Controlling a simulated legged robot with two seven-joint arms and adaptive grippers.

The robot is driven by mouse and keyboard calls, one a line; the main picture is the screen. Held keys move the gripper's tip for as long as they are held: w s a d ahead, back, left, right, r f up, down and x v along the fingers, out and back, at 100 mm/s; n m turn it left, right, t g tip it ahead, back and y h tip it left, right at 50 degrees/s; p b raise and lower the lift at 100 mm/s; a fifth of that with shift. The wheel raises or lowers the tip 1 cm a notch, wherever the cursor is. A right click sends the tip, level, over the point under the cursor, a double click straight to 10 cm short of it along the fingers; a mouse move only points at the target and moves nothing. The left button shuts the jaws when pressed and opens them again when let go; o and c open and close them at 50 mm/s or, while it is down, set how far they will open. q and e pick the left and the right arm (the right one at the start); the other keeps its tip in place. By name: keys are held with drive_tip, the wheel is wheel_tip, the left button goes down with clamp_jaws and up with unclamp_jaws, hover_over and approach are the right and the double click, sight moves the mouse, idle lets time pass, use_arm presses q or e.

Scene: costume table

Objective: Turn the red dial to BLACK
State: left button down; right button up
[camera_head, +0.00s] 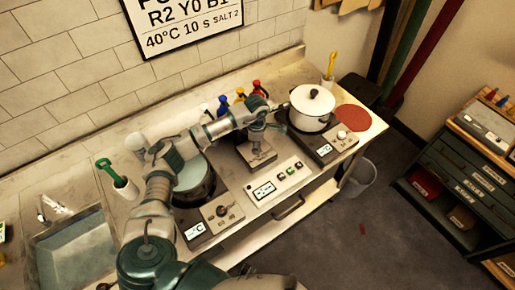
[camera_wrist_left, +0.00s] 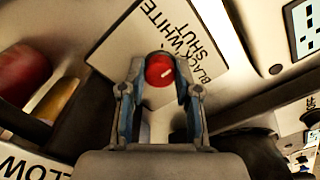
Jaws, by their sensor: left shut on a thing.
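The red dial (camera_wrist_left: 159,69) sits on a pale plate (camera_wrist_left: 128,42) printed with BLACK, WHITE and SHUT. A short white mark on the dial slants towards the upper right in the wrist view. I cannot tell for sure which word it points at. My left gripper (camera_wrist_left: 158,76) is shut on the dial, one finger on each side. In the head view my left gripper (camera_head: 262,130) is over a small box (camera_head: 258,155) on the counter and hides the dial. My right gripper is not in view.
Blue, yellow and red bottles (camera_head: 239,96) stand behind the box. A lidded white pot (camera_head: 311,107) is to the right, a dark pot (camera_head: 195,187) to the left under my arm. A control panel (camera_head: 264,189) lies in front. A sink (camera_head: 73,243) is at far left.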

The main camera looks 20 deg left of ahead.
use_arm(q)
drive_tip(key=m+b, duration=0.1)
drive_tip(key=m, duration=0.2)
drive_tip(key=shift+a+f+b, duration=0.1)
drive_tip(key=shift+f+b, duration=0.15)
drive_tip(key=shift+b, duration=0.1)
drive_tip(key=shift+m, duration=0.4)
drive_tip(key=m+b, duration=0.2)
drive_tip(key=m, duration=0.2)
drive_tip(key=shift+r+b, duration=0.1)
drive_tip(key=shift+b, duration=0.2)
drive_tip(key=shift+r+m+b, duration=0.15)
drive_tip(key=shift+m+b, duration=0.25)
drive_tip(key=shift+m, duration=0.5)
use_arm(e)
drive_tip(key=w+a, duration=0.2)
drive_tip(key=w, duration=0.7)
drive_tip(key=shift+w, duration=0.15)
use_arm(q)
drive_tip(key=c, duration=0.9)
unclamp_jaws()
drive_tip(key=shift+o, duration=0.4)
drive_tip(key=shift+w+a, duration=0.1)
drive_tip(key=shift+w, duration=0.05)
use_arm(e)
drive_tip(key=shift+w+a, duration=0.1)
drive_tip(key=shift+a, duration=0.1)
